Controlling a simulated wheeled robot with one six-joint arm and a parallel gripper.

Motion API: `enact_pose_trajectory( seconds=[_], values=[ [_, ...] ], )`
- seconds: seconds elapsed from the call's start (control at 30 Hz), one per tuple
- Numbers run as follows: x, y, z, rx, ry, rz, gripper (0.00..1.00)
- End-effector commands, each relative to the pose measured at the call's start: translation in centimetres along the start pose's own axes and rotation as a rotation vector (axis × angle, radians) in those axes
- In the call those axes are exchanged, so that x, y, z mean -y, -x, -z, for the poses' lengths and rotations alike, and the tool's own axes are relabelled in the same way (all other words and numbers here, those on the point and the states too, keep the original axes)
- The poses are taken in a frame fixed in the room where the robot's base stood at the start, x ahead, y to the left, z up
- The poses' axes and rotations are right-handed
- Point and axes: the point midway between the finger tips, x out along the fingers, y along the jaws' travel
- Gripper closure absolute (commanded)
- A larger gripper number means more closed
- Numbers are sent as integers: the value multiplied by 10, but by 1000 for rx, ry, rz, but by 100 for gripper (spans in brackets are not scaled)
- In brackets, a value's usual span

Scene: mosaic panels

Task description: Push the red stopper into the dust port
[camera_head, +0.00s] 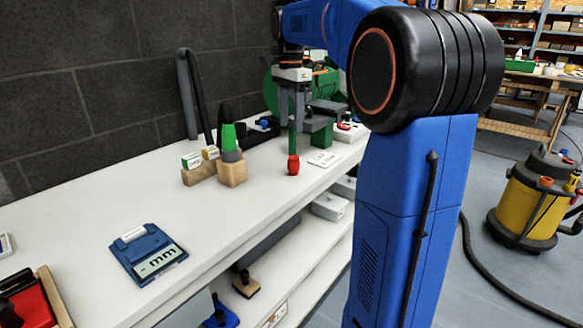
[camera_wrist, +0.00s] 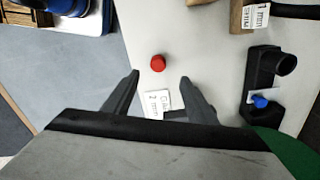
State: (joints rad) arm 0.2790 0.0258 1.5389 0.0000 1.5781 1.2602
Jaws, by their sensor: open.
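The red stopper (camera_head: 293,165) stands on the white bench near its front edge. It also shows in the wrist view (camera_wrist: 158,62) as a red round top, just beyond the gap between my fingertips. My gripper (camera_head: 292,115) is open and empty, pointing down above the stopper and apart from it. Its two spread fingers (camera_wrist: 160,77) show in the wrist view. A green machine (camera_head: 322,80) stands behind my gripper, partly hidden by it and my arm. I cannot make out the dust port in either view.
A white label card (camera_head: 324,159) lies right of the stopper. Wooden blocks (camera_head: 232,172) with a green-topped tool stand to its left. A black fixture with a blue knob (camera_wrist: 262,100) sits nearby. Bench between is clear.

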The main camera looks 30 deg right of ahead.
Motion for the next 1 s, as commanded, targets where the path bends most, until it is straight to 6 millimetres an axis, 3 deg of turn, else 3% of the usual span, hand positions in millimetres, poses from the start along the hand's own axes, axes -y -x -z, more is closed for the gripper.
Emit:
enact_pose_trajectory(
  seconds=[0.4,0.67,1.0],
  values=[
    [-1,-70,0,0,2,0,48],
    [-1,-86,0,0,2,0,48],
    [-4,-127,3,0,2,0,48]
  ],
)
